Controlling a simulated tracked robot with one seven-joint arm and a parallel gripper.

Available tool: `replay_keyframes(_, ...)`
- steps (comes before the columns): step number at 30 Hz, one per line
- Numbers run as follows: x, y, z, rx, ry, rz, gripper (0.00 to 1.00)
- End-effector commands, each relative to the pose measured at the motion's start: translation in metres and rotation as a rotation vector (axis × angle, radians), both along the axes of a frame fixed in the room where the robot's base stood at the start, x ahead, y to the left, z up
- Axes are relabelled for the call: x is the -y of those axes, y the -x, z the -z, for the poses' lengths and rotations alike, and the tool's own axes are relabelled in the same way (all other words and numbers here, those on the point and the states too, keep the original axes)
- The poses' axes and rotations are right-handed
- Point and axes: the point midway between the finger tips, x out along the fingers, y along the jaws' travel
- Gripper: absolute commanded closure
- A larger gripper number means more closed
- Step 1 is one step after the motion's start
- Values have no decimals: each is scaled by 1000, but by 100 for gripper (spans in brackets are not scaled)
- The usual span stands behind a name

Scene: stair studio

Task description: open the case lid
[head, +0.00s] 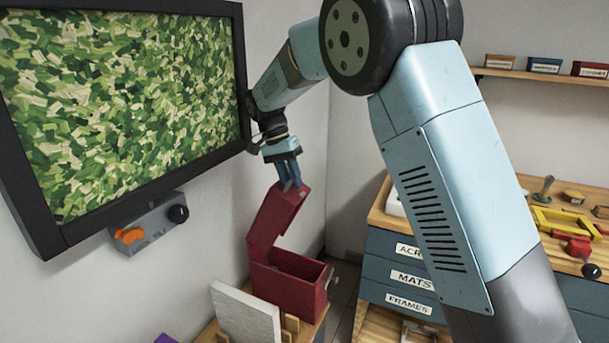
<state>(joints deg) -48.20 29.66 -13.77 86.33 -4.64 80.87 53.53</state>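The dark red case (287,287) stands on a wooden surface at the lower middle of the head view. Its lid (275,217) is hinged up steeply at the left, and the opening of the box shows. My gripper (291,184) points down at the lid's upper edge, with its blue fingertips at or touching that edge. The fingers look close together; I cannot tell whether the lid's edge is between them. A small metal latch or knob (326,277) shows at the case's right side.
A pale panel (247,318) leans in a wooden rack just left of the case. A framed green picture (120,95) and a grey switch box (150,224) are on the left wall. A drawer cabinet (398,274) with tools on top stands right.

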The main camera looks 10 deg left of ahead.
Motion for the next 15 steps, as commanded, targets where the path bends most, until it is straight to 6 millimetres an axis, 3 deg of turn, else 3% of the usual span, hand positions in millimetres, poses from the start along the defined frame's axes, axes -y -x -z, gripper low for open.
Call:
replay_keyframes(5,-3,4,-16,-3,-5,-5,64)
replay_keyframes(9,2,13,-40,-3,-5,-6,64)
replay_keyframes(11,6,21,-50,-2,-6,-6,58)
replay_keyframes(12,8,27,-57,0,-7,-7,50)
replay_keyframes(13,10,33,-63,0,-6,-7,62)
replay_keyframes(15,14,44,-76,6,-7,-8,64)
